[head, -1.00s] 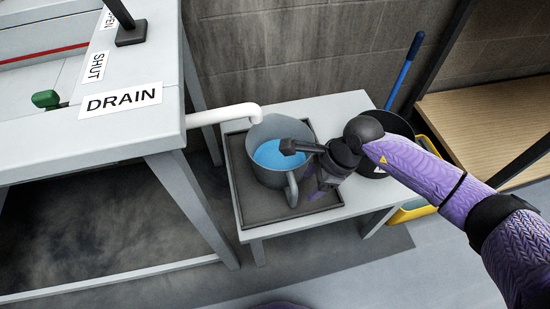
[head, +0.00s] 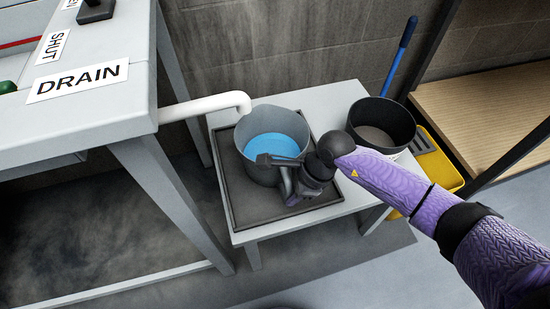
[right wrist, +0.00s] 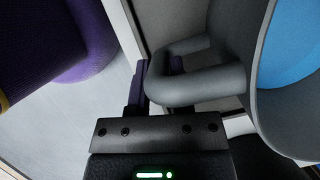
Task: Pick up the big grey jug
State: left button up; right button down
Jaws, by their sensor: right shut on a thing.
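The big grey jug (head: 257,170) stands upright on a dark tray (head: 243,212), with blue liquid (head: 273,147) inside. Its handle faces the front right. My right gripper (head: 287,178) is at the handle, beside the jug's body, and hides much of the handle in the head view. In the right wrist view my right gripper (right wrist: 160,78) is shut on the looped grey handle (right wrist: 205,85), with the jug's wall (right wrist: 262,85) at the right. I see no gap between jug and tray. My left gripper is not in view.
A white pipe (head: 205,105) ends right by the jug's rim. The bench marked DRAIN (head: 75,115) is at the left. A black bucket (head: 383,125) stands behind my right arm, near a yellow thing (head: 440,165). The low table's front edge (head: 300,222) is clear.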

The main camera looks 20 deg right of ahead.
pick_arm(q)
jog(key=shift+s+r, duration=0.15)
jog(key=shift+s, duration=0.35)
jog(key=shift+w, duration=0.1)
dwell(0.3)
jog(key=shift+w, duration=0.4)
